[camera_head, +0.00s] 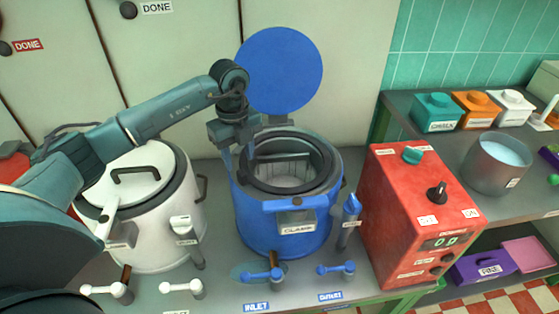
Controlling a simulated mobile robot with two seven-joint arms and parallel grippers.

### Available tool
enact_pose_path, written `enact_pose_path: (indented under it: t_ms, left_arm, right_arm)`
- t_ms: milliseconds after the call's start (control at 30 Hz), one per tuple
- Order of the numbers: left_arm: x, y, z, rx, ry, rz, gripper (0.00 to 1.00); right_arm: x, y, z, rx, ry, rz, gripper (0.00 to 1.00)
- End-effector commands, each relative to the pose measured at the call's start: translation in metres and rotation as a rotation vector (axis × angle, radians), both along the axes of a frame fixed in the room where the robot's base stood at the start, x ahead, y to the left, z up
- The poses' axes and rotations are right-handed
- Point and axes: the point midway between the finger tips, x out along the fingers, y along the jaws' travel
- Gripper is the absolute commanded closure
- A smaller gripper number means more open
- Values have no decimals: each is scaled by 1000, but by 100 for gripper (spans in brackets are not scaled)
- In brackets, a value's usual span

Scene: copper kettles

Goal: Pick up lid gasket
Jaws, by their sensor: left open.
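The blue kettle (285,232) stands in the middle of the bench with its round blue lid (280,70) raised behind it. A dark ring, which looks like the lid gasket (290,189), lies around the kettle's open mouth. Inside the mouth a rack-like part and a pale bottom show. My left gripper (240,165) is open and points down at the left rim of the blue kettle, close to the ring. I cannot tell whether its fingers touch the ring. My right gripper is not in view.
A white kettle (165,225) with a closed lid stands at left, under my left arm. A red control box (415,215) stands close at right. Blue valve handles (262,275) line the front. A metal pot (497,165) and colored containers (437,112) sit on the right counter.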

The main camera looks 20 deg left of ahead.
Motion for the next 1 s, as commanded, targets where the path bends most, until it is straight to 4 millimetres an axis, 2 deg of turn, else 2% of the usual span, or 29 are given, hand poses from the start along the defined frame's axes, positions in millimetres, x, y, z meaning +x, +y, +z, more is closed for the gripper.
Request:
enact_pose_path:
  t_ms: [133,300,600,1000]
  left_arm:
    - [-5,-3,-21,0,6,-1,57]
    - [-5,-4,-43,-1,3,-1,57]
    - [-4,-4,-47,-1,0,-2,58]
    - [-4,-4,-47,-1,0,-2,91]
  right_arm:
    - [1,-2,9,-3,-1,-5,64]
    - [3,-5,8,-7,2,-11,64]
    - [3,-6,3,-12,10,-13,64]
    - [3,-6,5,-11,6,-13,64]
